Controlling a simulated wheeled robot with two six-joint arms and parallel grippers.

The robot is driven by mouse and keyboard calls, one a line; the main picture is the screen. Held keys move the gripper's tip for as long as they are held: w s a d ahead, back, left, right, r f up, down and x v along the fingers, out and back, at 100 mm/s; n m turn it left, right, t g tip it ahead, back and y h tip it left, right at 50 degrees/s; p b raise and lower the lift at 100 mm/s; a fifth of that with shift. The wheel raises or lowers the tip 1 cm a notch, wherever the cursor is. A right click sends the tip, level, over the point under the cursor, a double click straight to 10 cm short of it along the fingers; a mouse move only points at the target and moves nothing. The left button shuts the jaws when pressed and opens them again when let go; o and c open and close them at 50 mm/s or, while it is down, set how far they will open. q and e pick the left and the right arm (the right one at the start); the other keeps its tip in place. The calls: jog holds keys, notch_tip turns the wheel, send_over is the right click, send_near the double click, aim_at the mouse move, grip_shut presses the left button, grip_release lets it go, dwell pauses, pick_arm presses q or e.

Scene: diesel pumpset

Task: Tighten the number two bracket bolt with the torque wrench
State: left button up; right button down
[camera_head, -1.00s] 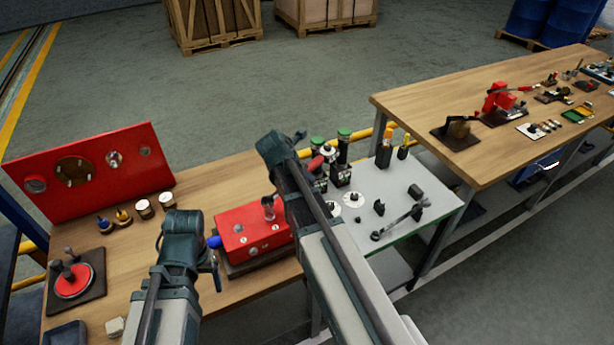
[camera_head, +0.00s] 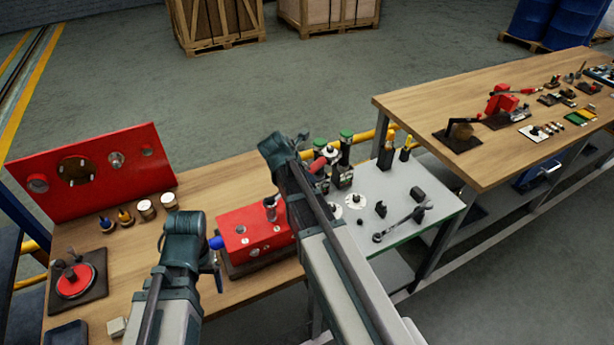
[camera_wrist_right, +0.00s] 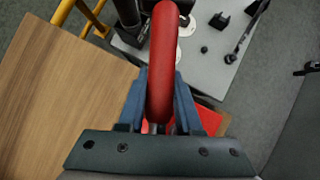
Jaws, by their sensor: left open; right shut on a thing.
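In the right wrist view my right gripper (camera_wrist_right: 160,100) is shut on a red handle (camera_wrist_right: 163,60). The handle's far part is out of sight, so I cannot tell what tool it is. In the head view a bit of red (camera_head: 317,164) shows beside the right arm's end. A grey wrench (camera_head: 400,225) lies on the grey side table. A red block (camera_head: 245,231) with bolt-like fittings on top stands on the wooden bench, partly hidden by my right arm. No bolt can be told as number two. My left gripper (camera_head: 218,280) is open, mostly hidden, near the block's blue end.
A red upright panel (camera_head: 110,175) stands at the bench's back left. Small cups and a red round device (camera_head: 75,281) are on the left. A second wooden bench (camera_head: 430,100) stands at right.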

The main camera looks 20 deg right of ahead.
jog(key=shift+f+b, duration=0.55)
dwell(0.4)
jog(key=s+m+g, duration=0.5)
jog(key=s+m, duration=0.4)
jog(key=s, duration=0.3)
jog(key=shift+d, duration=0.15)
dwell(2.2)
jog(key=shift+s, duration=0.1)
